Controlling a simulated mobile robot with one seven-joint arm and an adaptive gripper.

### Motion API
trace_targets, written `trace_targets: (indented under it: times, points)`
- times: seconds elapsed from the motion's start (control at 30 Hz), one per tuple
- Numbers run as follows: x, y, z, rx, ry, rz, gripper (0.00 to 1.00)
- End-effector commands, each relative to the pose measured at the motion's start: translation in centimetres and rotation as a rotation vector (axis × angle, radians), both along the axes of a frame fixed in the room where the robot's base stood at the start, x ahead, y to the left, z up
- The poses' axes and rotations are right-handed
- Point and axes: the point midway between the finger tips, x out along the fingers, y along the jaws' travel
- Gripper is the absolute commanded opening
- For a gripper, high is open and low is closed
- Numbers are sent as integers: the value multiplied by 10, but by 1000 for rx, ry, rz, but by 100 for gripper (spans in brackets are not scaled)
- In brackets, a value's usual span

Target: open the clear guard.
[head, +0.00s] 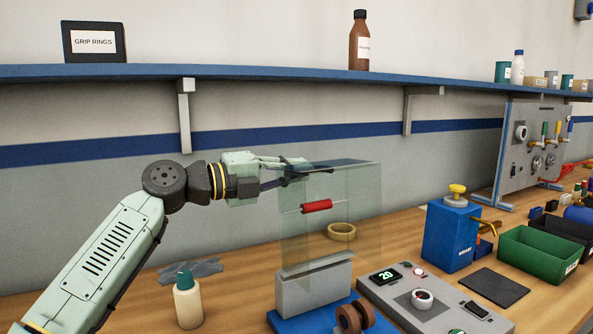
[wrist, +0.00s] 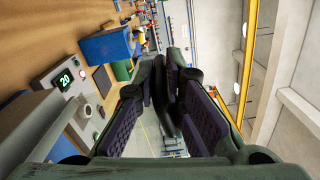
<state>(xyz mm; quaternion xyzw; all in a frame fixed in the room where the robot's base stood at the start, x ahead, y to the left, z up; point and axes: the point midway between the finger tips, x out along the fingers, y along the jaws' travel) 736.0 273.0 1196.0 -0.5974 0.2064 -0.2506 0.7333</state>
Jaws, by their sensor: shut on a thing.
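The clear guard (head: 358,215) is a see-through box-like cover over a grey block (head: 313,289) on a blue base. A red handle (head: 317,206) sits on its front panel. The guard's top panel looks roughly level. In the wrist view the fingers of my gripper (wrist: 172,95) are close together. The clear panel is hard to make out between them, and the exact contact is hidden.
A control box (head: 430,300) with a display reading 20 stands right of the guard. A tape roll (head: 341,231) is behind. A blue box (head: 451,235) and green bin (head: 540,256) are right. A shelf (head: 250,72) runs above.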

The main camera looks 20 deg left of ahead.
Motion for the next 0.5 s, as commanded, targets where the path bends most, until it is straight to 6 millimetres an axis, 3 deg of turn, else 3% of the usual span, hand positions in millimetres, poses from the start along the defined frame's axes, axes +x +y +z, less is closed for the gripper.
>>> trace_targets:
  times: [0.3,0.33,0.5]
  points:
    - [0,1,1,0,-3,3,0]
    - [0,1,1,0,-3,3,11]
    - [0,1,1,0,-3,3,22]
